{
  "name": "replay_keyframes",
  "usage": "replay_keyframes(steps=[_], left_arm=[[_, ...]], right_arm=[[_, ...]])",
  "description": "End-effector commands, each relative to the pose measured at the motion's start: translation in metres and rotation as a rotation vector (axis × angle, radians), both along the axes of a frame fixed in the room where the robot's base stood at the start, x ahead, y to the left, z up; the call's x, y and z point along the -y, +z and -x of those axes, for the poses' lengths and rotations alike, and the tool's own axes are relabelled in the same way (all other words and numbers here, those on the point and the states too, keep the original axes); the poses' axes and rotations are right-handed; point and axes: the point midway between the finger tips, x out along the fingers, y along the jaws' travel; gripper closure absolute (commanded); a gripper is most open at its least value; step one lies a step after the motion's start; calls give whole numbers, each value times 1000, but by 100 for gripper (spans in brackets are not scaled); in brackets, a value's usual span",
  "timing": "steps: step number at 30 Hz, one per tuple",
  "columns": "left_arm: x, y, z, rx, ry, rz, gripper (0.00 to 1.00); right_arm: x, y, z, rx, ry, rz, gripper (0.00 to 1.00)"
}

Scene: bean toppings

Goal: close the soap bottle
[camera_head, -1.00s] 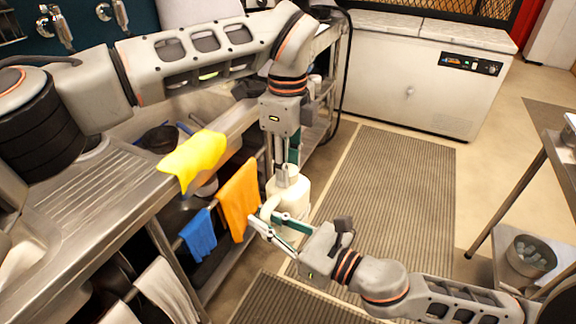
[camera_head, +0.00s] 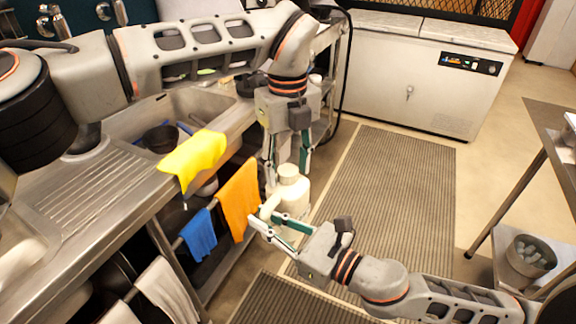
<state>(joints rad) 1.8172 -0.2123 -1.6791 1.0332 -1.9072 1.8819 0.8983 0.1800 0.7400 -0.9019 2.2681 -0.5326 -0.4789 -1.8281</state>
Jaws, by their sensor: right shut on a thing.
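The soap bottle (camera_head: 293,196) is a cream jug, upright, with a round cap or neck top (camera_head: 289,171). A curved cream part, likely its handle, shows at its left side. My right gripper (camera_head: 263,215) is shut on the bottle low at its left side, near this handle part. My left gripper (camera_head: 287,167) points down from above, its two fingers spread apart on either side of the bottle's top. I cannot tell whether the fingers touch the cap, or whether the cap is fully seated.
The steel sink counter (camera_head: 85,205) is at left, with a yellow cloth (camera_head: 193,158) over its edge. Orange (camera_head: 239,198) and blue towels (camera_head: 199,235) hang beside the bottle. Ribbed floor mats (camera_head: 385,200) lie below. A steel table (camera_head: 553,130) stands at right.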

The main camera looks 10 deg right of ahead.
Motion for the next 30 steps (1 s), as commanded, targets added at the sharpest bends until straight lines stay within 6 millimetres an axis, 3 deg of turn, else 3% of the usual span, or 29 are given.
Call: replay_keyframes(steps=[10, 21, 30], left_arm=[[0, 4, 0, 0, 2, 0, 55], [0, 44, 0, 1, 2, -1, 55], [1, 46, 0, -1, 4, -1, 58]], right_arm=[[0, 2, -1, 6, -1, -1, 100], [0, 3, -1, 6, -1, 0, 100], [0, 2, -1, 6, -1, 0, 100]])
